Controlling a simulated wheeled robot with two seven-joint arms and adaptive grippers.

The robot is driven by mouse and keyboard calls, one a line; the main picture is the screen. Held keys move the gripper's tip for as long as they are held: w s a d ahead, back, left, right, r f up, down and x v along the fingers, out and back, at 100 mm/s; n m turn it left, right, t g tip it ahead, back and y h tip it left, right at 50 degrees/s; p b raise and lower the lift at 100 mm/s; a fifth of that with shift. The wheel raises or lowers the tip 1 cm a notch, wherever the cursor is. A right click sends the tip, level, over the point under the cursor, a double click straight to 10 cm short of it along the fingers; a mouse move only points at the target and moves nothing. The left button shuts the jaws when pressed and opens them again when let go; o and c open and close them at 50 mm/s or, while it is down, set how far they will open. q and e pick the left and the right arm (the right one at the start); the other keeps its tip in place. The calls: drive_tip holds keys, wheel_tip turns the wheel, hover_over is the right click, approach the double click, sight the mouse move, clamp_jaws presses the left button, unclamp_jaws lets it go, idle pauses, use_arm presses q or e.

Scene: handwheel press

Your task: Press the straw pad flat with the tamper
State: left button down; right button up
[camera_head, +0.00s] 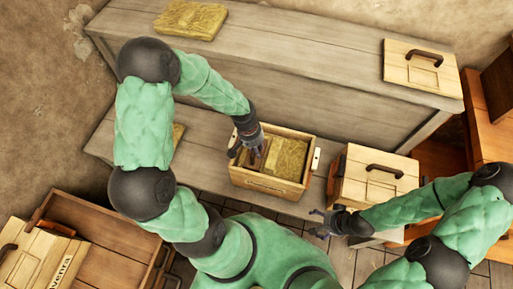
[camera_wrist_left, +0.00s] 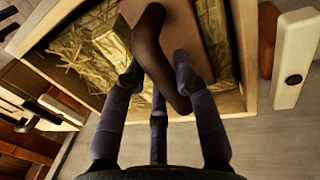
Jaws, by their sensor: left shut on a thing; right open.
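The straw pad (camera_head: 289,158) lies inside an open wooden crate (camera_head: 268,186) on the lower bench. In the left wrist view, straw (camera_wrist_left: 85,62) shows in the crate, with loose strands at its edges. My left gripper (camera_head: 249,150) is over the crate's left part. In its wrist view, the left gripper (camera_wrist_left: 158,78) is shut on the dark curved handle of the tamper (camera_wrist_left: 152,45). The tamper's brown board is over the straw inside the crate; whether it touches the straw cannot be told. My right gripper (camera_head: 328,224) is open and empty, right of and nearer than the crate.
More straw pads lie on the upper bench (camera_head: 190,19) and behind my left arm (camera_head: 178,131). A larger wooden bin (camera_head: 98,240) is at lower left. A pale block (camera_wrist_left: 296,58) flanks the crate.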

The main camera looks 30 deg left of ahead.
use_arm(q)
wheel_tip(320, 180, up, 10)
drive_tip(key=p, duration=0.7)
drive_tip(key=shift+f+p, duration=0.1)
drive_tip(key=shift+p, duration=0.3)
use_arm(e)
wheel_tip(320, 180, up, 8)
drive_tip(key=shift+f, duration=0.1)
use_arm(q)
drive_tip(key=shift+f, duration=0.1)
